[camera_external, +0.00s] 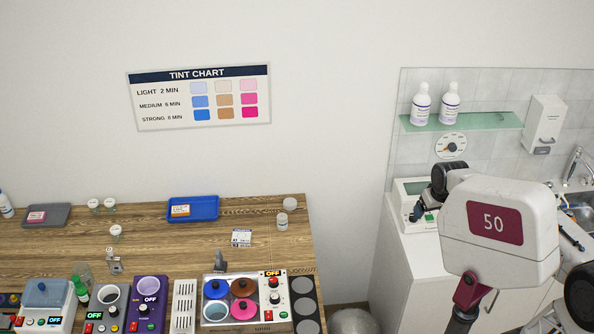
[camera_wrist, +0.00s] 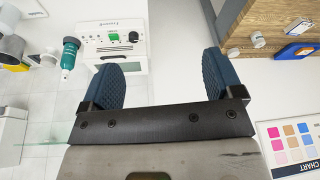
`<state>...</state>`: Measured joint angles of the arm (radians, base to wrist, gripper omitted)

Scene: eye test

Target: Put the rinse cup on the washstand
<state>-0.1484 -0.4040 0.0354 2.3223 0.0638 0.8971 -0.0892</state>
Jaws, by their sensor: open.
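The washstand looks to be the white unit (camera_external: 402,255) at the right of the external view, with a tap (camera_external: 573,163) and basin at the far right, partly behind my arm. I cannot tell for certain which vessel is the rinse cup. A small clear vessel (camera_external: 84,269) stands behind a green bottle at the left of the wooden bench. My gripper (camera_wrist: 162,62) is open in the wrist view, with two dark blue pads apart and nothing between them. In the external view my arm covers the front of the washstand, and its fingers are not clear.
The wooden bench (camera_external: 150,248) holds warmers, a multi-pot unit (camera_external: 243,321), a blue tray (camera_external: 209,214) and small jars. A white device (camera_wrist: 113,40) with a green light stands on the washstand. A glass shelf (camera_external: 465,124) above carries two white bottles. A gap separates bench and washstand.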

